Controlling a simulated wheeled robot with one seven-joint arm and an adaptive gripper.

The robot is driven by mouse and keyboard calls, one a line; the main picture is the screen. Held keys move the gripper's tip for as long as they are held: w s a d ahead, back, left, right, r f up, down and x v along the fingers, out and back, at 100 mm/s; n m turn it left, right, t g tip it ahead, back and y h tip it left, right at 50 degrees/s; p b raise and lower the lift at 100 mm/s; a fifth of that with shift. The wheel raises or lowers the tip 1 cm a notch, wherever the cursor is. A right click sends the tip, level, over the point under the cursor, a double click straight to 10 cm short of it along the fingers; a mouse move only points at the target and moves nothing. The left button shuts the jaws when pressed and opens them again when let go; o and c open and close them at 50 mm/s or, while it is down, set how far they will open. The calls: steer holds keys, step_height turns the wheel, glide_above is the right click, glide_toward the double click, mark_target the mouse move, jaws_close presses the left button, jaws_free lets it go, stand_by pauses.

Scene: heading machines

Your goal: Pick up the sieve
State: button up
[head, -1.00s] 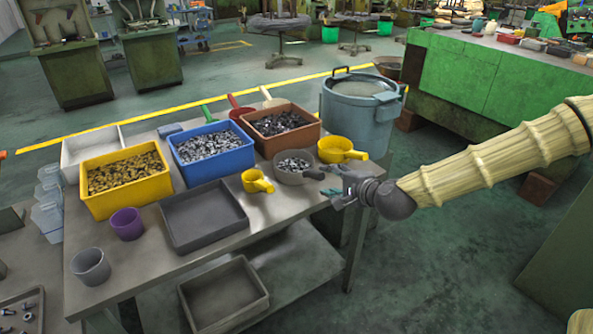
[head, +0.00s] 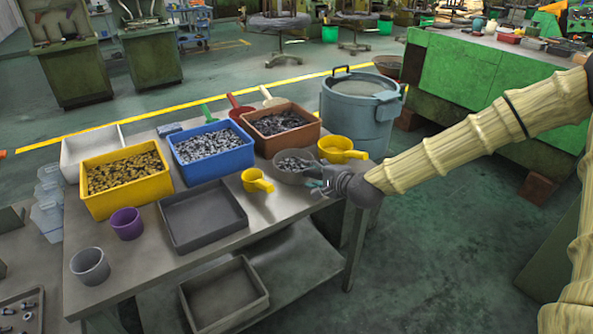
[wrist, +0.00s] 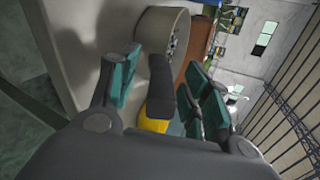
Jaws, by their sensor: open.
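The sieve (head: 291,168) is a grey round pan of small metal pieces near the table's right edge. In the head view my gripper (head: 320,186) is at its right side and covers its handle. In the wrist view the sieve's pale round wall (wrist: 152,27) shows beyond the fingers. Its dark handle (wrist: 160,88) lies between the teal finger pads of my open gripper (wrist: 163,72). A gap shows on the left of the handle; I cannot tell whether the right pads touch it.
A yellow pan (head: 336,145) stands just behind the sieve and a yellow scoop (head: 255,180) to its left. An orange-brown bin (head: 296,139), a blue bin (head: 215,170) and a grey tray (head: 207,238) share the table (head: 160,275). A large grey bucket (head: 350,110) stands behind.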

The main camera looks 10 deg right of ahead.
steer(key=shift+w+a+f, duration=0.2)
steer(key=shift+w+f, duration=0.05)
steer(key=shift+w, duration=0.2)
jaws_close()
steer(key=shift+r, duration=0.1)
